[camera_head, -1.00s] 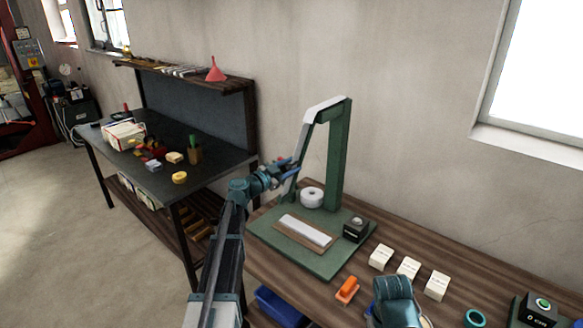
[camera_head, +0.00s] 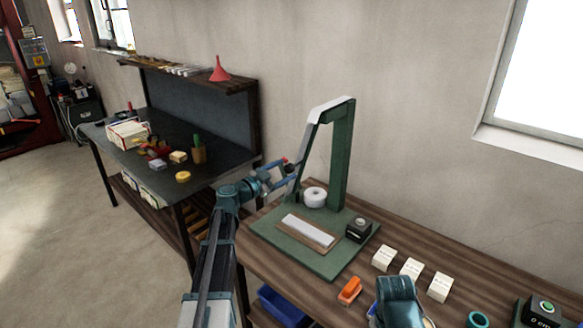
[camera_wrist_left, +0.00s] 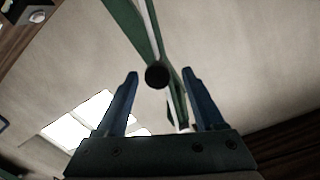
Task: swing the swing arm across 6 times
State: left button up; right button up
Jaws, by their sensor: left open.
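The swing arm (camera_head: 306,151) is a slim bar slanting down from the top of a green stand (camera_head: 339,160) in the head view. In the left wrist view the bar (camera_wrist_left: 133,28) shows from below, with a round black knob (camera_wrist_left: 157,75). My left gripper (camera_head: 287,174) is beside the bar's lower part, on its left. In the wrist view its two blue fingers (camera_wrist_left: 160,82) are open, with the knob appearing between their tips. I cannot tell whether they touch it. My right gripper is not in view; only a teal part of my right arm shows at the bottom.
The stand's green base (camera_head: 331,268) carries a white roll (camera_head: 314,197), a white strip in a wooden holder (camera_head: 306,232) and a black box (camera_head: 359,230). An orange object (camera_head: 349,290) and white blocks (camera_head: 411,268) lie on the wooden table. A dark workbench (camera_head: 225,163) stands left.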

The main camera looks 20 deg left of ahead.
pick_arm(q)
jog(key=v, duration=0.8)
jog(key=shift+s+a, duration=0.15)
jog(key=shift+s, duration=0.15)
jog(key=s+d+f+g+h, duration=0.1)
jog(key=s+d+f+g, duration=0.2)
jog(key=d, duration=0.6)
jog(key=d+f+g+h, duration=0.25)
jog(key=d+f, duration=0.25)
jog(key=d, duration=0.4)
jog(key=s+d+f+g+y, duration=0.3)
jog(key=s+d+f+g, duration=0.45)
jog(key=s+d, duration=0.35)
jog(key=s+d+f+n+g+y, duration=0.1)
jog(key=s+f+n+g+y, duration=0.1)
jog(key=s, duration=0.5)
jog(key=s+d+f+n+g+y, duration=0.1)
jog(key=s+f+n+y, duration=0.2)
jog(key=s+y, duration=0.3)
jog(key=shift+s+d+f+n+g, duration=0.3)
jog(key=shift+s+f+n+g, duration=0.1)
jog(key=shift+s+n, duration=0.1)
